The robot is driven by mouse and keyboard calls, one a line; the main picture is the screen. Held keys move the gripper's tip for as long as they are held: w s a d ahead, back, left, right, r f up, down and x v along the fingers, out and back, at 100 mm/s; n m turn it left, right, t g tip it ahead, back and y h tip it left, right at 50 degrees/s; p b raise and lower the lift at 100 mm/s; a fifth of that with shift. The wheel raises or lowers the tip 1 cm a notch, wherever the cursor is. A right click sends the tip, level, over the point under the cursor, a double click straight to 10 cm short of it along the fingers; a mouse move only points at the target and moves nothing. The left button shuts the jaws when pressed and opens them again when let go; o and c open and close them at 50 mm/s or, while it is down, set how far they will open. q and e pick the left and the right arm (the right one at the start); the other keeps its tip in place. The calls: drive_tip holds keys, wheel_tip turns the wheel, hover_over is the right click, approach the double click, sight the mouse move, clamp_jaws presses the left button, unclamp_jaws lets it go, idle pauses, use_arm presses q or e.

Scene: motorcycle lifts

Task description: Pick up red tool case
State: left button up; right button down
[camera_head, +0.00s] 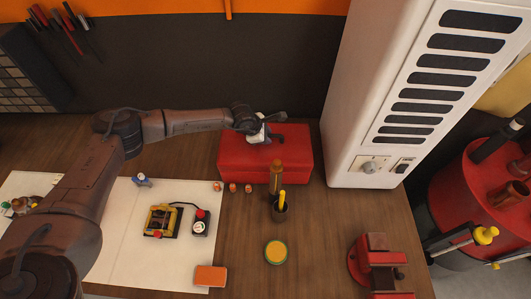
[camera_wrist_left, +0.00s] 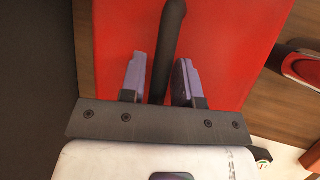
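The red tool case (camera_head: 240,160) lies on the wooden bench against the back wall, left of the white cabinet. My left gripper (camera_head: 262,130) is above the case top, its arm reaching in from the left. In the left wrist view, the case's red top (camera_wrist_left: 230,40) fills most of the picture. The dark handle (camera_wrist_left: 172,25) runs between the two fingers of my left gripper (camera_wrist_left: 160,70). The fingers are open, one on each side of the handle, with gaps showing. In the head view the gripper and wrist cover the handle area. My right gripper is not in view.
The white cabinet (camera_head: 375,90) stands close to the case's right. A brown bottle (camera_head: 276,178) and a dark cup (camera_head: 279,210) stand before it. A round green-rimmed tin (camera_head: 275,252), an orange box (camera_head: 210,276) and a red vise (camera_head: 378,262) are nearer the front.

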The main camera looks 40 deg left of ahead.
use_arm(q)
clamp_jaws()
idle(1.3)
drive_tip(key=shift+r, duration=0.25)
